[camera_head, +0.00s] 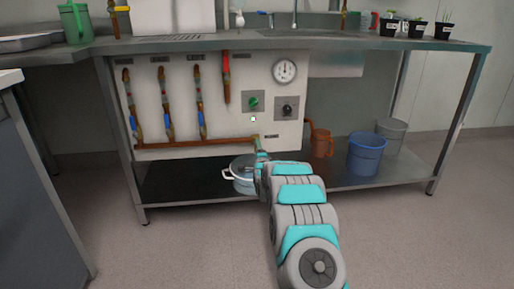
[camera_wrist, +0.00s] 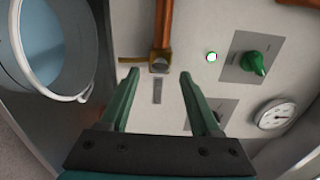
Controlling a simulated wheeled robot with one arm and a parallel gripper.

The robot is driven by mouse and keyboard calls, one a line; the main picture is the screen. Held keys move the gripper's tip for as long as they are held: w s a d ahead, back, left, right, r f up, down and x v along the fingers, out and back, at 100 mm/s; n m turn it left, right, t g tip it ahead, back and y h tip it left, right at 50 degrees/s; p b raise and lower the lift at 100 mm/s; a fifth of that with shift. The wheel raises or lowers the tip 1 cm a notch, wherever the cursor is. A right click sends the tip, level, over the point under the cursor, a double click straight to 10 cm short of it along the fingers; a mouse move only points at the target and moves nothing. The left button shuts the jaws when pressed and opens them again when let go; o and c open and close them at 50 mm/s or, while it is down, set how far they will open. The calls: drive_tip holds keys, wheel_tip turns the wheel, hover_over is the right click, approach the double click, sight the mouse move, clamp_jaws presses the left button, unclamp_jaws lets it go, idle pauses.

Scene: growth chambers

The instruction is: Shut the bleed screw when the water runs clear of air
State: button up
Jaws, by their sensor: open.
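No water stream is distinguishable.
A pale pot (camera_head: 241,174) stands on the shelf below; its rim (camera_wrist: 82,97) shows close by in the wrist view. The panel bears a green knob (camera_head: 253,102), a dark knob (camera_head: 287,107), a gauge (camera_head: 285,71) and a small light (camera_wrist: 211,57). A blue bucket (camera_head: 366,155) stands right.

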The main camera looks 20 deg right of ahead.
drive_tip(key=shift+s+a, duration=0.25)
drive_tip(key=shift+s, duration=0.95)
drive_tip(key=shift+s+a, duration=0.2)
drive_tip(key=shift+s, duration=1)
drive_tip(key=s+a+r+n+g+y+p, duration=0.1)
drive_tip(key=s+a+r+n+g+p, duration=0.2)
drive_tip(key=s, duration=0.4)
drive_tip(key=s+a+r+n+g+y, duration=0.1)
drive_tip(key=s+a+r+n+g, duration=0.25)
drive_tip(key=s, duration=0.35)
drive_tip(key=s+a+r+n+g+y+p, duration=0.1)
drive_tip(key=s+a+r+n+g+p, duration=0.15)
drive_tip(key=s+a, duration=0.35)
drive_tip(key=s+a+r+n+g+p, duration=0.1)
drive_tip(key=s+r+n+g, duration=0.1)
drive_tip(key=s, duration=1.4)
drive_tip(key=s+a+r+n+g+p, duration=0.1)
drive_tip(key=s+n+g, duration=0.4)
drive_tip(key=s, duration=1.1)
drive_tip(key=s+r+n+g+p, duration=0.2)
drive_tip(key=s+n+g, duration=0.1)
drive_tip(key=s, duration=1.4)
drive_tip(key=shift+a+r+n+g, duration=0.3)
drive_tip(key=shift+a+r+n, duration=0.1)
drive_tip(key=shift+n, duration=0.2)
drive_tip(key=shift+s, duration=0.1)
